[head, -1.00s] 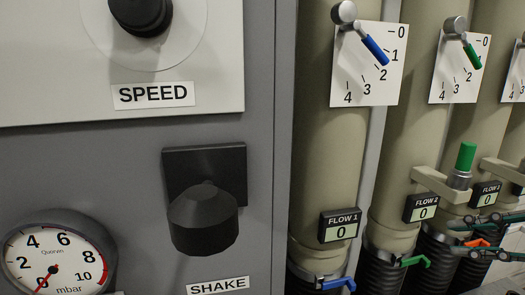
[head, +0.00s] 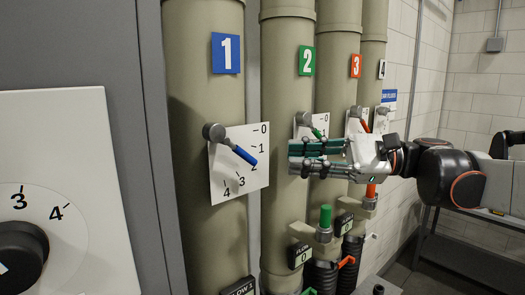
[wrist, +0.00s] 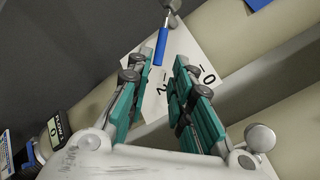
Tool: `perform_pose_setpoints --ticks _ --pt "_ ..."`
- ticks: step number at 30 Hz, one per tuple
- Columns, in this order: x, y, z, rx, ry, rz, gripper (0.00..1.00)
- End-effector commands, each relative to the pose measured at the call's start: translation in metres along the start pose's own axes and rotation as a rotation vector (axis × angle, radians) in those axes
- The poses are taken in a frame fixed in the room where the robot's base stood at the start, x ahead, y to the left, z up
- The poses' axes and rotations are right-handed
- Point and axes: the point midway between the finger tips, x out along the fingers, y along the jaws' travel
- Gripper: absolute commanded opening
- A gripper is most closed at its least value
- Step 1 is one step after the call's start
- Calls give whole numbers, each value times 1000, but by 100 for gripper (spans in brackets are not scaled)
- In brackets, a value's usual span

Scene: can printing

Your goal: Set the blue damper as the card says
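The blue damper lever (head: 243,154) is on pipe 1, over a white scale plate (head: 222,168) marked 0 to 4. It slants down to the right and appears to point between 1 and 2. It also shows in the wrist view (wrist: 161,46), beyond the fingertips. My gripper (head: 293,156) is open and empty, to the right of the blue lever and apart from it, covering part of pipe 2's plate. No readable card is in view.
Pipe 2 has a green lever (head: 316,132), pipe 3 a red one (head: 365,126). A green-topped fitting (head: 325,216) juts from the pipes below my gripper. A grey cabinet (head: 120,50) stands left.

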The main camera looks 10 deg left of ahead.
Motion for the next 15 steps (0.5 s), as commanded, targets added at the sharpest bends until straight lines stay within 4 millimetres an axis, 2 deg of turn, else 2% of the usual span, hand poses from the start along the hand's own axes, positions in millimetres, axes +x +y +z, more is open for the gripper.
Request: perform_pose_setpoints --ticks 1,9,15 --pt "12 0 2 0 -2 3 21" --pt "63 0 2 -1 -1 3 21" --pt "85 0 1 -1 0 1 21"
